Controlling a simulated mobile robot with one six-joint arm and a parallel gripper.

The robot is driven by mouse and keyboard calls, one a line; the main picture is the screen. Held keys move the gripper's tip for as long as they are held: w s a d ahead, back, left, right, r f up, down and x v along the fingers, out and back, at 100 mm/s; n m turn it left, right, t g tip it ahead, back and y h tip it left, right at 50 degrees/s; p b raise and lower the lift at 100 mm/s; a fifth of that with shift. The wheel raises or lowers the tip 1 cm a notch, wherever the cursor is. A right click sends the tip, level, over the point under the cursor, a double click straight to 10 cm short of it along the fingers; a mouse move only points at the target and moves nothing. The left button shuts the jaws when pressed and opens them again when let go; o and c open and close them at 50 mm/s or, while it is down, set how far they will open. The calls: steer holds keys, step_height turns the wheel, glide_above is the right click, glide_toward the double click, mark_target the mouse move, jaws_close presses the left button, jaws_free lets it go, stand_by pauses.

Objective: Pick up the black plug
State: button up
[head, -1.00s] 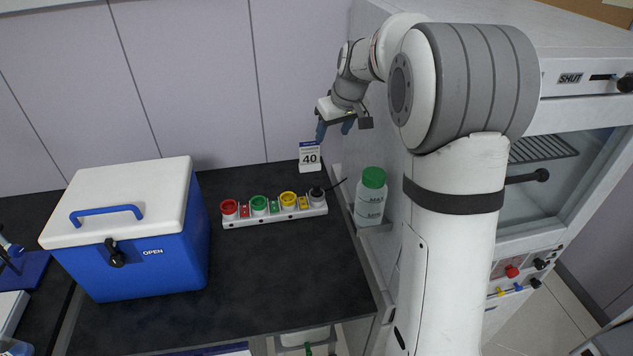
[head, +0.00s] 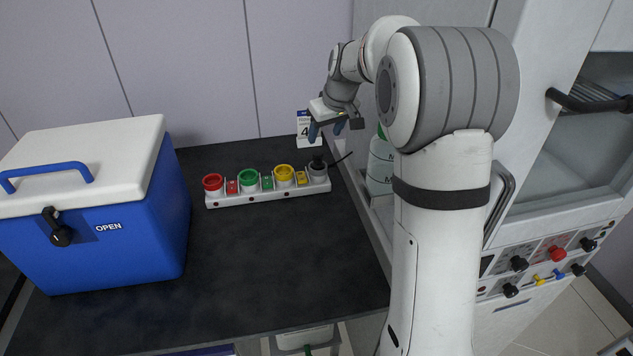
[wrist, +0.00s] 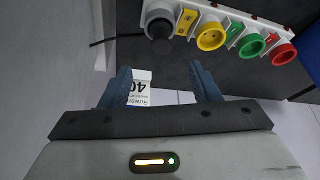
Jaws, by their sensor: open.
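The black plug (head: 317,163) sits in the grey socket (head: 317,175) at the right end of the white power strip (head: 250,197), with a black cable leading off to its right. In the wrist view the black plug (wrist: 160,40) shows at the top, ahead of the fingers and a little left of their middle. My gripper (head: 327,132) is open and empty, above and just behind the plug. In the wrist view its blue fingers (wrist: 160,88) are apart, with nothing between them but the card seen beyond.
The strip also has red (head: 213,182), green (head: 247,178) and yellow (head: 284,173) sockets. A "40" card (head: 304,127) stands behind it, partly hidden by my gripper. A green-capped bottle (head: 380,165) is at the right, beside a cabinet. A blue cooler (head: 130,235) stands left. The front counter is clear.

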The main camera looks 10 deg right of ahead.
mark_target(319, 153)
step_height(319, 153, down, 3)
steer(key=shift+d+r+b, duration=0.1)
steer(key=shift+d+b, duration=0.05)
steer(key=shift+b, duration=0.5)
steer(key=x, duration=0.8)
steer(key=shift+w+a+r+p, duration=0.2)
steer(key=shift+a+p, duration=0.1)
steer(key=shift+c, duration=0.4)
steer(key=c, duration=1)
steer(key=shift+r, duration=0.1)
